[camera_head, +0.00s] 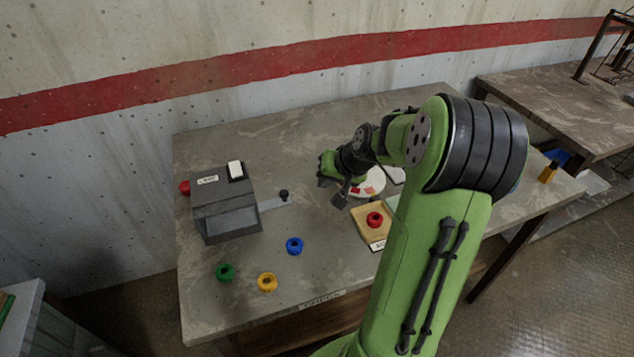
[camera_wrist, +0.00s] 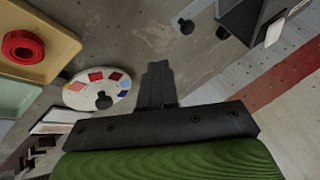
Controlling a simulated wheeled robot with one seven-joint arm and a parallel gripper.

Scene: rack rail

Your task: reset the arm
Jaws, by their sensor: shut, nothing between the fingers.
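My green arm rises at the right of the head view and reaches left over the table (camera_head: 325,265). My gripper (camera_head: 339,200) hangs above the table's middle, between the grey machine's lever and the wooden tray. In the wrist view my gripper (camera_wrist: 158,72) shows as dark fingers pressed together, with nothing between them. The fingertips are apart from every object nearby.
A dark grey machine (camera_head: 225,215) with a lever (camera_head: 284,196) stands at left. Green (camera_head: 225,272), yellow (camera_head: 267,282) and blue (camera_head: 294,245) rings lie in front. A round white palette (camera_wrist: 78,92) lies near my gripper.

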